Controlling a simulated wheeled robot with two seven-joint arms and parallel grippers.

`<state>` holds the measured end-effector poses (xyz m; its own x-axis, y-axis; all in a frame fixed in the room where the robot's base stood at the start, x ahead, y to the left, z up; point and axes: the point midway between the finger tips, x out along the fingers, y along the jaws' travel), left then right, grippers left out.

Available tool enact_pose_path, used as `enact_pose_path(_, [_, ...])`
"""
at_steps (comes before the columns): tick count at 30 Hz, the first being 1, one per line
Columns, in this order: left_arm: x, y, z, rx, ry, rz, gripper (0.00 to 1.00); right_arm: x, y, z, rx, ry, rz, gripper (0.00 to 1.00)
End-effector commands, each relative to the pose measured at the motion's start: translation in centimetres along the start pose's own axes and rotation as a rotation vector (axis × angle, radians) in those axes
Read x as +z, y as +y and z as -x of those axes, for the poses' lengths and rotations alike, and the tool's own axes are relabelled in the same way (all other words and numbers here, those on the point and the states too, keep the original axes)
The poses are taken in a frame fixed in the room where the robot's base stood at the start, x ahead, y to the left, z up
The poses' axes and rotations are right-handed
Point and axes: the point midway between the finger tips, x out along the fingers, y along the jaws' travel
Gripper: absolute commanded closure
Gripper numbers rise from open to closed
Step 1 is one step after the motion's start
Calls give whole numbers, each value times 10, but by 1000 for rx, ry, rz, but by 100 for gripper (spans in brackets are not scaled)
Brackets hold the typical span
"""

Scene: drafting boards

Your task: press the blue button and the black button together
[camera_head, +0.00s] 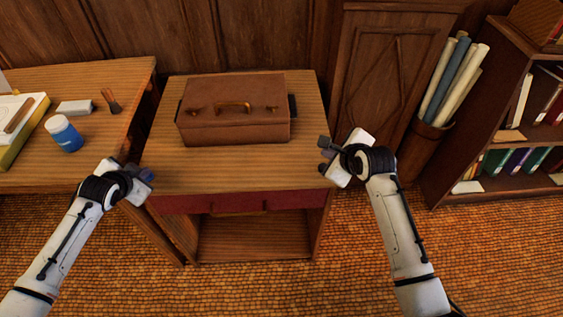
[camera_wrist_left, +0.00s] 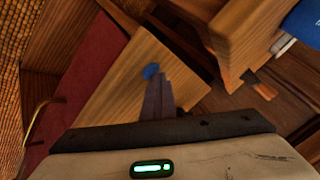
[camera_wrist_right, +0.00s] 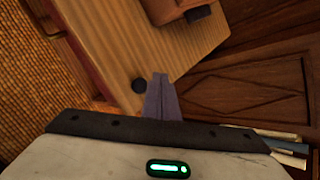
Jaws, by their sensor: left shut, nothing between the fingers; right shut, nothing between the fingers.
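The blue button (camera_wrist_left: 151,71) is a small round spot on the light wood top of the small cabinet (camera_head: 240,170), near its left front corner. My left gripper (camera_wrist_left: 158,78) is shut and empty, its tips close beside the blue button in the left wrist view. The black button (camera_wrist_right: 138,86) is a dark disc near the right edge of the same top. My right gripper (camera_wrist_right: 160,78) is shut and empty, its tips close beside the black button in the right wrist view. I cannot tell whether either gripper touches its button.
A brown case (camera_head: 235,122) stands on the back of the cabinet top. A red drawer front (camera_head: 180,203) lies below the top's front edge. The left desk (camera_head: 105,80) holds a blue jar (camera_head: 64,134). A bookshelf (camera_head: 500,110) and rolled papers (camera_head: 450,85) stand at right.

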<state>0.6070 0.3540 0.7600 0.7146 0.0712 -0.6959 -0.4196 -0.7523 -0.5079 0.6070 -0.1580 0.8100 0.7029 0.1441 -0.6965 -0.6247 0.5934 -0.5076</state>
Motion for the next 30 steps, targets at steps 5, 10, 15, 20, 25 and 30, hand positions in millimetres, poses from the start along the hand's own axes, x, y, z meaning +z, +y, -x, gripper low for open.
enact_pose_path(5, [3,3,-1,5,-6,0,100,-10,10,-14,2,1,-3,100])
enact_pose_path(10, [3,3,-1,5,-6,0,100,-14,14,-20,1,0,-1,100])
enact_pose_path(15, [3,3,-1,5,-6,0,100,-15,15,-21,0,0,0,100])
enact_pose_path(20, [3,3,-1,5,-6,0,100,-15,15,-20,0,0,0,100])
enact_pose_path(25, [3,3,-1,5,-6,0,100,-15,15,-20,0,0,-1,100])
enact_pose_path(30, [3,3,-1,5,-6,0,100,-15,15,-20,0,-1,-1,100])
